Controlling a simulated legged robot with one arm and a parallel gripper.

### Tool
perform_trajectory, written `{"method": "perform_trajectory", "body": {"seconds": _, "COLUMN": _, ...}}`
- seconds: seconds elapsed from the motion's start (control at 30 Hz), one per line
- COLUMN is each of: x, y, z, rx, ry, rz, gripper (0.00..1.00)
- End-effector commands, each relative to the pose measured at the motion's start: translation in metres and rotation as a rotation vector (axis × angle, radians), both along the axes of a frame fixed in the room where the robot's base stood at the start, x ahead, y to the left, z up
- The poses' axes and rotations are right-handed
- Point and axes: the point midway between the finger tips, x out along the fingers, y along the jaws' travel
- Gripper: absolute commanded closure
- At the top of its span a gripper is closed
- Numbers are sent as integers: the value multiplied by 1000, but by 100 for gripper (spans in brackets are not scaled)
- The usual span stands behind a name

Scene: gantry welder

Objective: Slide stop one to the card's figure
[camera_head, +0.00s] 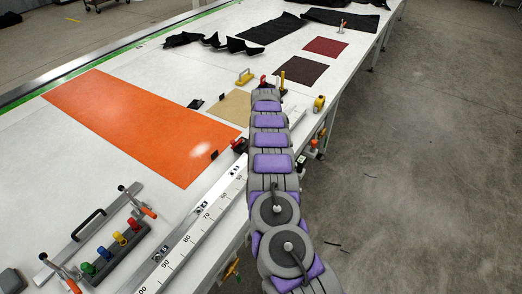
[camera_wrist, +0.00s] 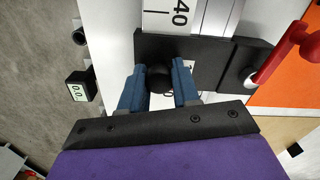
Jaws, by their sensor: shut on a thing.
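In the wrist view the blue fingers of my gripper (camera_wrist: 160,82) are shut on a round black knob (camera_wrist: 159,76) of a black stop block (camera_wrist: 205,62). The block sits across a white ruler (camera_wrist: 180,15), with the figure 40 just beyond its far edge; another figure, partly covered, shows between the fingers. In the head view my arm hides the block and the fingers. The long ruler (camera_head: 196,227) runs along the table's front edge, with marks such as 70, 80 and 90 readable. I cannot tell which stop this is, and no card's figure is readable.
A red lever (camera_wrist: 291,52) stands right of the block in the wrist view. A small black box with a display (camera_wrist: 79,91) is at left. An orange sheet (camera_head: 140,122), a tan sheet (camera_head: 230,107) and a colored-knob rack (camera_head: 115,250) lie on the table. Open floor is at right.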

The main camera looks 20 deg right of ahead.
Motion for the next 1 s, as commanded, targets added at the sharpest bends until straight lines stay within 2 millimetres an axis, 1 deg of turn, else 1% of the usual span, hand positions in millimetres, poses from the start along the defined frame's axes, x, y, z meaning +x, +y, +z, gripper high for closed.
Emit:
{"method": "perform_trajectory", "body": {"seconds": 0.13, "x": 5, "y": -2, "z": 2, "rx": -2, "ry": -7, "rz": 0, "gripper": 100}}
{"method": "perform_trajectory", "body": {"seconds": 0.57, "x": 4, "y": -2, "z": 2, "rx": -1, "ry": -6, "rz": 1, "gripper": 100}}
{"method": "perform_trajectory", "body": {"seconds": 0.6, "x": 4, "y": -2, "z": 2, "rx": -1, "ry": -6, "rz": 1, "gripper": 65}}
{"method": "perform_trajectory", "body": {"seconds": 0.83, "x": 3, "y": -3, "z": 1, "rx": 0, "ry": -4, "rz": 1, "gripper": 44}}
{"method": "perform_trajectory", "body": {"seconds": 1.0, "x": 3, "y": -3, "z": 1, "rx": -1, "ry": -3, "rz": 1, "gripper": 44}}
